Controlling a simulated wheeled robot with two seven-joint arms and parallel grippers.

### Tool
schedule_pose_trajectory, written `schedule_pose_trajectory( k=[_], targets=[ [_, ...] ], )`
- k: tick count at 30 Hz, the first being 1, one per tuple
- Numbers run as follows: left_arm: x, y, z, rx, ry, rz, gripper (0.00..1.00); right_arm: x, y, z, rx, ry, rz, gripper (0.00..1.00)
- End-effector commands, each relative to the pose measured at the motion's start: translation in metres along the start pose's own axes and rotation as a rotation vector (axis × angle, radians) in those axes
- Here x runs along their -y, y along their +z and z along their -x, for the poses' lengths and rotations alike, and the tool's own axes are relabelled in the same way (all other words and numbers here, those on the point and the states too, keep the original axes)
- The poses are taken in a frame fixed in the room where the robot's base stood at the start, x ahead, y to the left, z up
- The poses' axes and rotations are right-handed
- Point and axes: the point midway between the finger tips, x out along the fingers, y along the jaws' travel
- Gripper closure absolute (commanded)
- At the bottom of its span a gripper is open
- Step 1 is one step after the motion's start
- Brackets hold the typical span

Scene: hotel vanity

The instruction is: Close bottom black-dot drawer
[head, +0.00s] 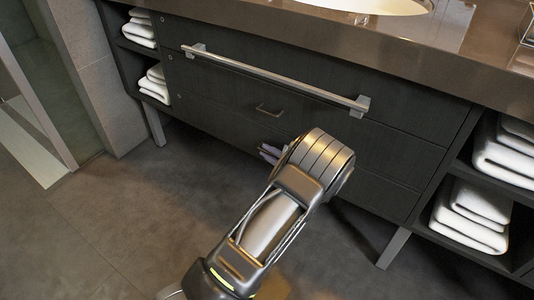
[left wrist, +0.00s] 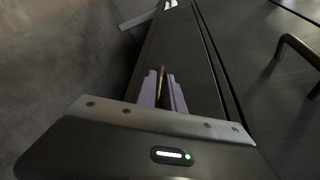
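The dark vanity has stacked drawers; the bottom drawer (head: 225,127) is the lowest front in the head view. How far it stands out is hard to tell. My left gripper (head: 268,152) is low in front of it, with my arm hiding part of the drawer. In the left wrist view, the purple fingers (left wrist: 162,92) lie on either side of a thin bronze handle (left wrist: 162,78) on the bottom drawer front (left wrist: 185,50). Whether they press on it is unclear. Small marks (head: 180,97) sit at the left of the drawers; their dots are too small to read. My right gripper is out of view.
A bronze handle (head: 268,110) is on the drawer above, and a long metal bar (head: 275,75) crosses the top front. White towels (head: 465,215) fill side shelves. Vanity legs (head: 393,248) stand on open grey floor (head: 110,220).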

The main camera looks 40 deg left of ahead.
Motion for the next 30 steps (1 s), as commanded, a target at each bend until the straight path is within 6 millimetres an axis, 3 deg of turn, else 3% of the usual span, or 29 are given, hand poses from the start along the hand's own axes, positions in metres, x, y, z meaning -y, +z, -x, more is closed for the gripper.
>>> schedule_pose_trajectory(
  k=[11,24,30],
  targets=[
    [0.003,-0.002,0.004,-0.006,-0.004,0.003,0.82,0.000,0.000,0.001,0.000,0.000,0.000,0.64],
    [0.004,0.000,0.066,-0.003,-0.003,0.003,0.82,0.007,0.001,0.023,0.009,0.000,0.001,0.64],
    [0.001,0.000,0.079,-0.001,-0.002,0.002,0.82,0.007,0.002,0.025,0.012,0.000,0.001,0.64]
  ],
)
